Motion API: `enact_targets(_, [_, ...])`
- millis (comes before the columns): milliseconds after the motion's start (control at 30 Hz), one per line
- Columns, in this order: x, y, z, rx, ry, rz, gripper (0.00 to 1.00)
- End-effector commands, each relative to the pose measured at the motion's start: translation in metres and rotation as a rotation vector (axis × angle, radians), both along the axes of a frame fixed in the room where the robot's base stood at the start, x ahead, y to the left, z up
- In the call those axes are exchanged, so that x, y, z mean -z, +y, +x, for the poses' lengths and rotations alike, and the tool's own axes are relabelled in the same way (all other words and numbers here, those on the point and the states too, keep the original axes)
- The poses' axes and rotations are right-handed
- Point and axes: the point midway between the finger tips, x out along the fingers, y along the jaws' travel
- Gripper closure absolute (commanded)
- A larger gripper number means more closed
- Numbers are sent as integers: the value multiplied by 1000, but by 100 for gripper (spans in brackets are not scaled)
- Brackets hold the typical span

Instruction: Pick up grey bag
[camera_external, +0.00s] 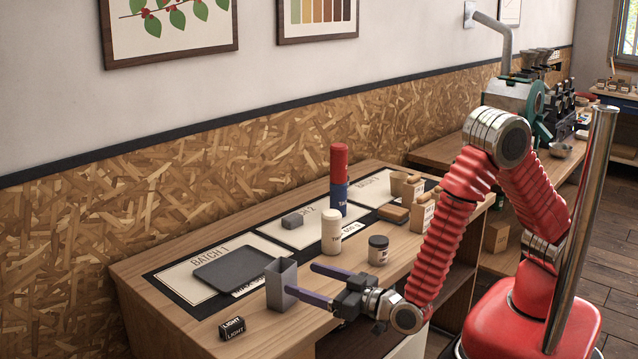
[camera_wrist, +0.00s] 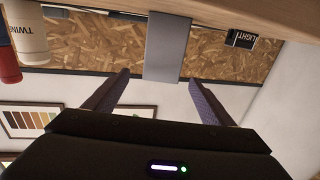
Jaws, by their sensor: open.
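A grey, upright, open-topped bag (camera_external: 281,286) stands near the front edge of the wooden counter. My gripper (camera_external: 301,278) is open, low over the counter, its two dark purple fingers pointing at the bag from the right. The front fingertip overlaps the bag's lower part in the outside view; I cannot tell if they touch. In the wrist view, which is upside down, the grey bag (camera_wrist: 167,47) shows ahead, between the lines of the open fingers (camera_wrist: 158,80). Nothing is held.
A small black LIGHT block (camera_external: 232,328) sits left of the bag. A dark grey tray (camera_external: 232,270) lies behind it on the BATCH 1 mat. A cream twine spool (camera_external: 331,232) and a dark jar (camera_external: 378,250) stand behind my gripper. A red cylinder (camera_external: 339,162) rises farther back.

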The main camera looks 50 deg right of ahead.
Motion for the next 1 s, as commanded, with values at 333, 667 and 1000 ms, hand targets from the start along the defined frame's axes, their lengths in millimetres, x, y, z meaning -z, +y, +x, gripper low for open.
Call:
enact_targets(333, [0,9,53,2,-1,0,23])
enact_targets(667, [0,13,68,-1,0,0,23])
enact_targets(1000, [-1,15,79,2,0,0,23])
